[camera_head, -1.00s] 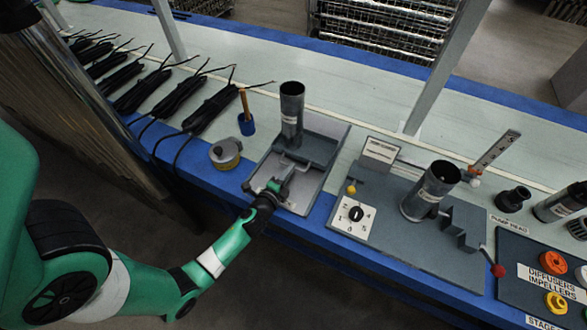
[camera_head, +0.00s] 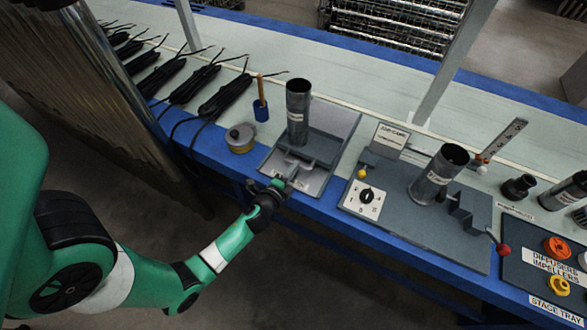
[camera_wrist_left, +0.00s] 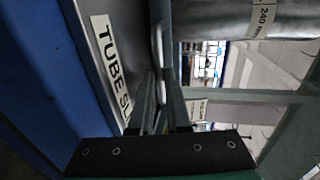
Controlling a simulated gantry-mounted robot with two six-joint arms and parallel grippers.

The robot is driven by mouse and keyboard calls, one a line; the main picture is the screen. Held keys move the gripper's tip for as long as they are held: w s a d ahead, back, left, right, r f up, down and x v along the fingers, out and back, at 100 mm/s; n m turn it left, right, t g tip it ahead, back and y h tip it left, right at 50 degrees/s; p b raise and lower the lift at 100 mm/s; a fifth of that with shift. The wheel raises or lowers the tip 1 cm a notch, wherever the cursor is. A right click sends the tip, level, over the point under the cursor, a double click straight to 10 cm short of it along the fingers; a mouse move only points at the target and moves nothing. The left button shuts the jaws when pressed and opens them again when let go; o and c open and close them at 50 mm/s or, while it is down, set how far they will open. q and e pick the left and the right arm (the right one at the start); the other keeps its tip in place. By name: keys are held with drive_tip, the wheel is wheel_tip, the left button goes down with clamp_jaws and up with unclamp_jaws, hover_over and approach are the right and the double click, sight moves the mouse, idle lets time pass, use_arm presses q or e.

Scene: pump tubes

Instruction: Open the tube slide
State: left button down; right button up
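The tube slide has a grey tray (camera_head: 340,124) at the bench's front edge, with a dark carriage (camera_head: 318,150) and an upright grey tube (camera_head: 298,105) on it. My left gripper (camera_head: 279,184) is at the tray's front end. In the left wrist view, a label (camera_wrist_left: 110,65) reading "TUBE S…" lies beside my left gripper (camera_wrist_left: 160,85). Its fingers are close together on a thin metal handle (camera_wrist_left: 157,40). The tube (camera_wrist_left: 235,18) shows above, marked "240". The fingers partly hide the grip. My right gripper is not in view.
A round yellow-banded tin (camera_head: 240,138) and a blue holder (camera_head: 261,110) stand left of the slide. A fixture with a dial (camera_head: 366,196), another tube (camera_head: 438,175) and a red-knobbed lever (camera_head: 503,249) stands right. Open floor lies in front of the bench.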

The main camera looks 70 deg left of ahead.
use_arm(q)
drive_tip(key=c, duration=1.2)
unclamp_jaws()
drive_tip(key=shift+o, duration=0.2)
drive_tip(key=v, duration=1.1)
drive_tip(key=shift+s+d, duration=0.2)
drive_tip(key=shift+d, duration=0.05)
drive_tip(key=shift+r, duration=0.15)
